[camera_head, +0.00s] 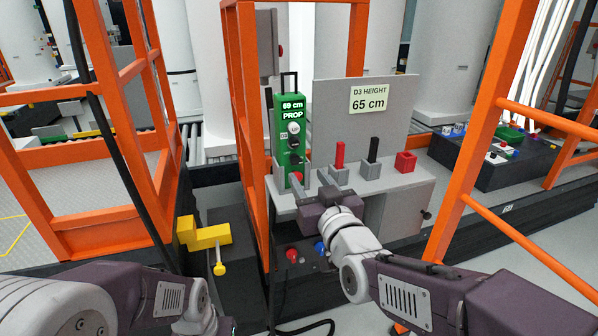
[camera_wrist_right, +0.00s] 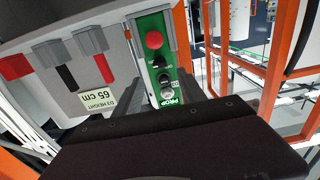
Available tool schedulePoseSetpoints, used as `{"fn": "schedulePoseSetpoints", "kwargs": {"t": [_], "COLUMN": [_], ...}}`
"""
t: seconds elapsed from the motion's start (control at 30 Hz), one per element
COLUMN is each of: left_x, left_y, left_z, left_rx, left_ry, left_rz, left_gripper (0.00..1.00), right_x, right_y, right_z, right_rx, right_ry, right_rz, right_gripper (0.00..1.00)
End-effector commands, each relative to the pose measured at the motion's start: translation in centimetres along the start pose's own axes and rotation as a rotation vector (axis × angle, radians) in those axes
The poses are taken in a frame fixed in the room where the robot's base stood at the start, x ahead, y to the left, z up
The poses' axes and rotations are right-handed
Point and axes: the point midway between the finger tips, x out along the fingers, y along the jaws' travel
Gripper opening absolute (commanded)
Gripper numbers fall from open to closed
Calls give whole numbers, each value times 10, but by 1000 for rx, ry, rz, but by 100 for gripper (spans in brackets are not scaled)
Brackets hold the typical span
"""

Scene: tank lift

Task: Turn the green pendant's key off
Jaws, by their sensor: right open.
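The green pendant (camera_head: 283,152) stands upright in a grey holder on the grey shelf, its display reading 69 cm PROP. My left gripper is out of the picture.
A grey panel with a D3 HEIGHT 65 cm label (camera_head: 369,98) stands behind the shelf (camera_head: 390,181). Red (camera_head: 339,155) and black (camera_head: 373,149) handles and a red block (camera_head: 405,161) sit right of the pendant. Orange posts (camera_head: 250,130) flank the shelf.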

Motion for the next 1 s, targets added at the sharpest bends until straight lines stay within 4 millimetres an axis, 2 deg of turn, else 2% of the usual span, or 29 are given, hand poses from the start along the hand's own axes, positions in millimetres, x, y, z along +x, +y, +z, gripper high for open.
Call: {"fn": "schedulePoseSetpoints", "kwargs": {"t": [0.1,0.3,0.43,0.67,0.83,0.87,1.0], "left_x": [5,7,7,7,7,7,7], "left_y": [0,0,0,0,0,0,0], "left_z": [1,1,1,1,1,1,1], "left_rx": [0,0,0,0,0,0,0], "left_ry": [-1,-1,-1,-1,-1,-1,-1], "left_rz": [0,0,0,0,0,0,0], "left_gripper": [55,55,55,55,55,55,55], "right_x": [27,61,70,71,71,71,71], "right_y": [0,0,0,0,0,0,0], "right_z": [4,2,2,1,1,1,2], "right_rx": [-1,-1,-1,-1,-1,-1,-3], "right_ry": [-4,-3,-2,-2,-2,-2,-2], "right_rz": [1,0,0,0,0,0,0], "right_gripper": [48,48,48,48,3,0,0]}}
